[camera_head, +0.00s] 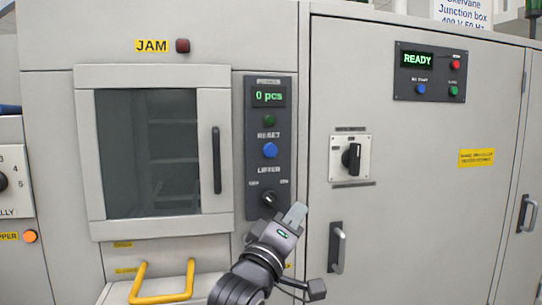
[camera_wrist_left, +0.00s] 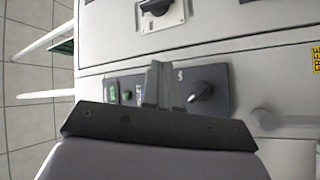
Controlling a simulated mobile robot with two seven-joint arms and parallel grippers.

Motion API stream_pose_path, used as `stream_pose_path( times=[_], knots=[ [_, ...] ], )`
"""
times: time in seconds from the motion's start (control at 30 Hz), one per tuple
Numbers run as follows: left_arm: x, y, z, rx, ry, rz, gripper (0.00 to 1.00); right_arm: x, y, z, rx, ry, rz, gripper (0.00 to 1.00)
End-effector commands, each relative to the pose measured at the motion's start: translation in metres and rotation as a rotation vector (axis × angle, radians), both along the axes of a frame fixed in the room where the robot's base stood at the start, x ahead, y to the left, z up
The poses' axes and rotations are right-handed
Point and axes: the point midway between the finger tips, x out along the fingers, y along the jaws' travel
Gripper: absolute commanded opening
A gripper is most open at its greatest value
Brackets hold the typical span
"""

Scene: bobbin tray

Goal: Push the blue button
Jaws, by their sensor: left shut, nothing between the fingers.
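A round blue button (camera_head: 270,150) sits on a dark control panel (camera_head: 252,190), below the word RESET and a green button (camera_head: 269,120). A second, smaller blue button (camera_head: 420,89) sits on the READY panel at the upper right. My left gripper (camera_head: 296,214) is shut and empty, its fingertips beside the panel's lower right, below and right of the larger blue button. In the left wrist view the shut fingers (camera_wrist_left: 162,82) cross in front of the panel (camera_wrist_left: 222,88) and largely hide its blue button. My right gripper is not in view.
A black lifter knob (camera_head: 269,199) is close to my left fingertips. A cabinet handle (camera_head: 337,247) and a rotary switch (camera_head: 352,158) stand out to the right. A windowed door with a dark handle (camera_head: 216,160) is left of the panel, above a yellow handle (camera_head: 160,298).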

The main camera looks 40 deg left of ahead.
Motion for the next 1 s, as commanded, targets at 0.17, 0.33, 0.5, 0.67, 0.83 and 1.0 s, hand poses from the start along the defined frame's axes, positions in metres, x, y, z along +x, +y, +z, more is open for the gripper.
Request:
stream_pose_path(
  times=[0.17,0.33,0.5,0.67,0.83,1.0],
  knots=[
    [-0.009,0.011,0.076,-0.129,-0.120,-0.009,0.00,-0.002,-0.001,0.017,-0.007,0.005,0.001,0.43],
    [-0.013,0.015,0.095,-0.175,-0.158,-0.016,0.00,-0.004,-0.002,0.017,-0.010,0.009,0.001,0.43],
    [-0.013,0.015,0.095,-0.177,-0.159,-0.016,0.00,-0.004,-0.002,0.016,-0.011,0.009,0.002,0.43],
    [-0.013,0.015,0.094,-0.177,-0.159,-0.016,0.00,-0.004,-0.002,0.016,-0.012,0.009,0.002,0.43],
    [-0.007,0.022,0.094,-0.174,-0.159,-0.015,0.00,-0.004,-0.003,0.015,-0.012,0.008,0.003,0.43],
    [0.007,0.039,0.093,-0.171,-0.158,-0.013,0.00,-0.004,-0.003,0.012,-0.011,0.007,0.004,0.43]
  ],
)
